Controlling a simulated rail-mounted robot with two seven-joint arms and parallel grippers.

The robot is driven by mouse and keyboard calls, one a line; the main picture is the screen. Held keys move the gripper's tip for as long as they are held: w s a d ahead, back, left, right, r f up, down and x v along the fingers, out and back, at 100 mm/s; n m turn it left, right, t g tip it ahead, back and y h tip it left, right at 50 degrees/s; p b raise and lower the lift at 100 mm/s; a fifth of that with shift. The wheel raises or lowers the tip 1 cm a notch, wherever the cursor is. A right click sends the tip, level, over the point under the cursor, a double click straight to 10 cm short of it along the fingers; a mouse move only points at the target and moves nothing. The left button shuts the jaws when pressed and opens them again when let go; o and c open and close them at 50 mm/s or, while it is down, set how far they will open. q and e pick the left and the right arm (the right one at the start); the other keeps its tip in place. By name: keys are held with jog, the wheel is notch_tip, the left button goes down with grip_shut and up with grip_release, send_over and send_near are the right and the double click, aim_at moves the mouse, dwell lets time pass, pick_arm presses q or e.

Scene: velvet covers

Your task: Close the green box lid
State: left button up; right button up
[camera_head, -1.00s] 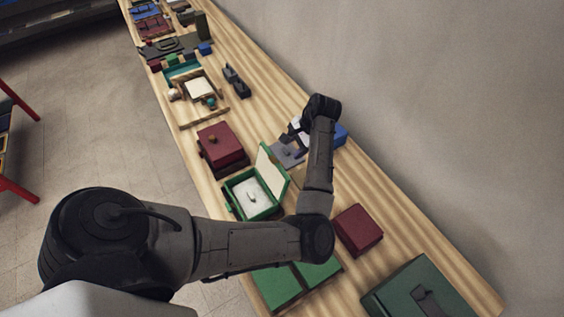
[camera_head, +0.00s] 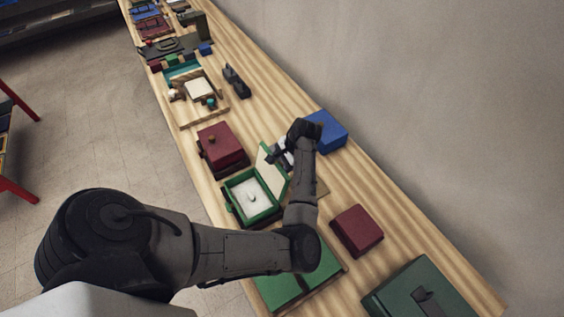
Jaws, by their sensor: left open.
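The green box (camera_head: 233,205) stands open on the wooden table, with a white lining and a small pale item inside. Its lid (camera_head: 273,172) stands up on the box's right side, with its cream inner face toward the box. My left gripper (camera_head: 274,156) is open just behind the raised lid, near its top edge. The arm and wrist partly cover it, and I cannot tell whether it touches the lid. My right gripper is not in view.
A dark red box (camera_head: 220,145) stands close beyond the green box. A blue box (camera_head: 328,133) is beside my left wrist. A red box (camera_head: 357,230), a flat green box (camera_head: 281,288) and a dark green case (camera_head: 419,294) are nearer.

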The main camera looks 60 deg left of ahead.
pick_arm(q)
jog(key=shift+c, duration=0.2)
grip_shut()
